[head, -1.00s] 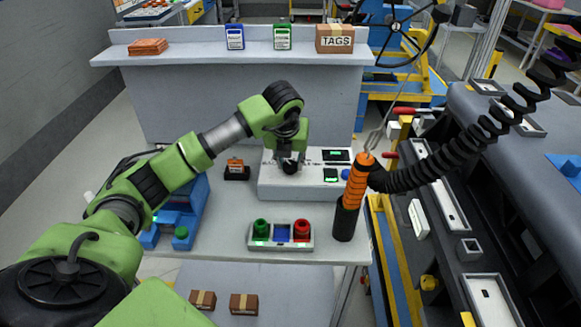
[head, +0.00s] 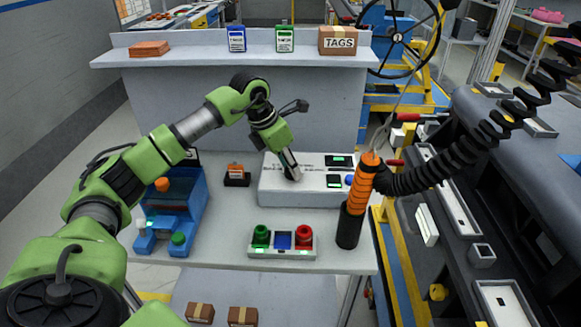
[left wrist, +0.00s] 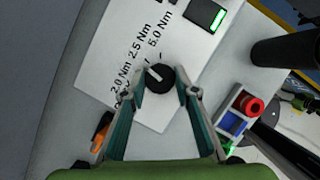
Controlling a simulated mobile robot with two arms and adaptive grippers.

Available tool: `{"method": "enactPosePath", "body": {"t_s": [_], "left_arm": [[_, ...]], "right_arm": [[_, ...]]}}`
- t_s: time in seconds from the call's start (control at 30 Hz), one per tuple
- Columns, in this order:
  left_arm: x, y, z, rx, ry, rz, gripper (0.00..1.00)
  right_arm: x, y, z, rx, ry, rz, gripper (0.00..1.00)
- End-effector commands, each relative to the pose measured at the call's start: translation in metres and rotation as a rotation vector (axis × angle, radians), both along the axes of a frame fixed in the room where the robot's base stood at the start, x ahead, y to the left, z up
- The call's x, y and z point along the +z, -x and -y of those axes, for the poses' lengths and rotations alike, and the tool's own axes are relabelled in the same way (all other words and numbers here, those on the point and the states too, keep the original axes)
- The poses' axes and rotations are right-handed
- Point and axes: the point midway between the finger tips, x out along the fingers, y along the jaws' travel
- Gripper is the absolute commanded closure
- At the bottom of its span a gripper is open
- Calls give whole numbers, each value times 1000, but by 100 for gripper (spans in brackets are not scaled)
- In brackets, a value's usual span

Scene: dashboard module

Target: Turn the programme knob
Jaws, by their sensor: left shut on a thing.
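The white programme panel box (head: 325,192) lies on the table in the head view. The black programme knob (left wrist: 160,77) with a white pointer line shows in the left wrist view, beside printed labels 2.0 Nm, 2.5 Nm and 5.0 Nm. The pointer line runs toward the upper left, on the label side. My left gripper (left wrist: 163,90) is shut on the knob, one finger on each side. In the head view my left gripper (head: 292,176) comes down tilted onto the panel and hides the knob. My right gripper is not in view.
A button box (head: 283,243) with green and red buttons stands in front of the panel. An orange-handled tool (head: 361,185) in a black holder stands at right. A blue fixture (head: 178,205) and a small orange-black item (head: 236,175) are at left.

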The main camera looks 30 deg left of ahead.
Motion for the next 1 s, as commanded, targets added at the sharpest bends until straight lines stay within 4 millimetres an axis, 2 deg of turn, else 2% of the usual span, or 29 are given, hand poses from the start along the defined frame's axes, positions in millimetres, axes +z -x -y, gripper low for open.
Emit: {"method": "enactPosePath", "body": {"t_s": [0.33,0.87,0.9,0.93,1.0], "left_arm": [[0,0,-1,-129,-1,-2,94],[-1,0,-1,-148,-2,-2,94],[-1,0,-1,-148,-2,-2,62],[-1,0,-1,-148,-2,-2,55],[-1,0,-1,-148,-2,-2,55]], "right_arm": [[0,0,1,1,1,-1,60],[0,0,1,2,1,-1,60],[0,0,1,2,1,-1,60],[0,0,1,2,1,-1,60],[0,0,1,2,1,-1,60]]}}
